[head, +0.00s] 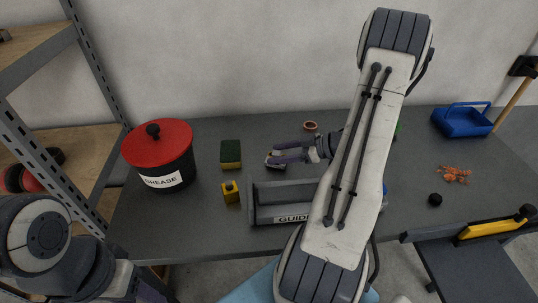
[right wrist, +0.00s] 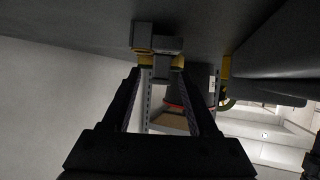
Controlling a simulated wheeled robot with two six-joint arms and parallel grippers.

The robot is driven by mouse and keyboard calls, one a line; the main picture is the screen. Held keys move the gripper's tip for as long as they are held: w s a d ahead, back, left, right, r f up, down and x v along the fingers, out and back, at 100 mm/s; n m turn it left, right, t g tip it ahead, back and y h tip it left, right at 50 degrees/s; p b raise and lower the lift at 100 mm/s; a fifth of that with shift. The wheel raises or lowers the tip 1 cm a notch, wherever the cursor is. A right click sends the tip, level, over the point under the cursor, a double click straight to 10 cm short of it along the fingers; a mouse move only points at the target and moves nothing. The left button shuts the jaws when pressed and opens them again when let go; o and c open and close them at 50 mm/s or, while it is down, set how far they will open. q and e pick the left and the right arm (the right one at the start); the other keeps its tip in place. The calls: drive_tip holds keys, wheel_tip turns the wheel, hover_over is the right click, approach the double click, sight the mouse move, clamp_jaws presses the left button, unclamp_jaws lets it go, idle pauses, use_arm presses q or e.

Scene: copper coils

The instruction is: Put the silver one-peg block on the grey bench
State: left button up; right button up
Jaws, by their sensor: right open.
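The silver block (head: 272,163) shows small and partly hidden by my right gripper (head: 274,153) in the head view, over the grey bench (head: 200,222). In the right wrist view, a grey block (right wrist: 158,42) with a stepped shape is at the far end of my right gripper (right wrist: 160,72), in line with the gap between the fingers. It appears to rest on the bench surface (right wrist: 220,18). My right gripper is open, with its fingers pointing left. My left arm is at the lower left of the head view, and its gripper does not show.
A red-lidded grease tin (head: 160,170), a green-yellow sponge (head: 231,154) and a yellow block (head: 231,192) stand left. A grey guide tray (head: 272,190) lies in front of the gripper. A copper ring (head: 310,126) lies behind. The right holds a blue carrier (head: 462,122) and copper scraps (head: 455,174).

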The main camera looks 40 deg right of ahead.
sight(279, 153)
drive_tip(key=shift+v, duration=1.7)
